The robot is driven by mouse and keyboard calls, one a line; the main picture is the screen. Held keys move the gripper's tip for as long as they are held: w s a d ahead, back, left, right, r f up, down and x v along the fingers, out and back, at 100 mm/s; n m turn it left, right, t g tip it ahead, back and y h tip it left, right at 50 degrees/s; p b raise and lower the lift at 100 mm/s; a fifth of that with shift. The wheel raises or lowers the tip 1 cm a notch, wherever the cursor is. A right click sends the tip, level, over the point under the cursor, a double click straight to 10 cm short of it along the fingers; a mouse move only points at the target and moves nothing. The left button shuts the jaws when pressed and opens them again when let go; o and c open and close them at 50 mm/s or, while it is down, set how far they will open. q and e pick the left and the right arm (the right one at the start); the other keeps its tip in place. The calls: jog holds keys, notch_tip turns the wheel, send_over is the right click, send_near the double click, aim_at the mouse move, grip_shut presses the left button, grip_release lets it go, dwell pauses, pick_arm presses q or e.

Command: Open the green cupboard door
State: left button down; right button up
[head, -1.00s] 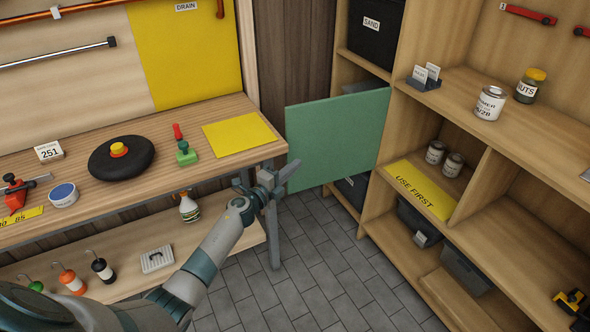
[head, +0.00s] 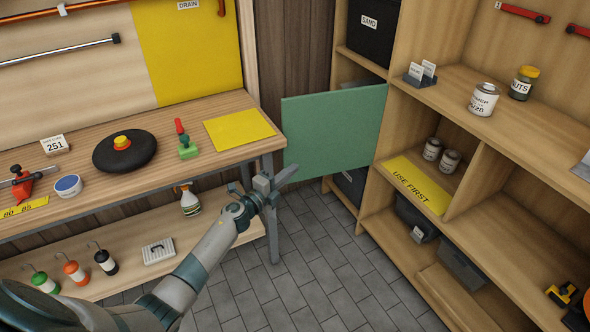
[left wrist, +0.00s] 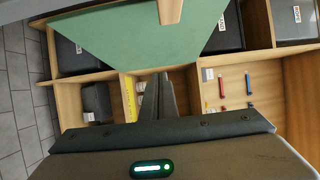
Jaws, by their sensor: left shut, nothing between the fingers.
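The green cupboard door (head: 335,130) stands swung out from the shelf unit, with its free edge towards the workbench. It also shows at the top of the left wrist view (left wrist: 140,38). My left gripper (head: 290,174) is at the door's lower free corner in the head view, shut and empty. Its closed fingers (left wrist: 158,80) point towards the shelf unit in the left wrist view. I cannot tell whether they touch the door. My right gripper is not in view.
The workbench (head: 225,105) is left of the door, with its metal leg (head: 272,225) close to my left gripper. The shelf unit (head: 440,120) holds dark bins, cans and a yellow "USE FIRST" strip (head: 416,184). The tiled floor (head: 320,265) between them is clear.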

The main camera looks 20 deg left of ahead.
pick_arm(q)
jog(key=s+a, duration=0.3)
jog(key=s, duration=0.3)
jog(key=shift+s+a+b, duration=0.3)
jog(key=shift+s+a, duration=0.05)
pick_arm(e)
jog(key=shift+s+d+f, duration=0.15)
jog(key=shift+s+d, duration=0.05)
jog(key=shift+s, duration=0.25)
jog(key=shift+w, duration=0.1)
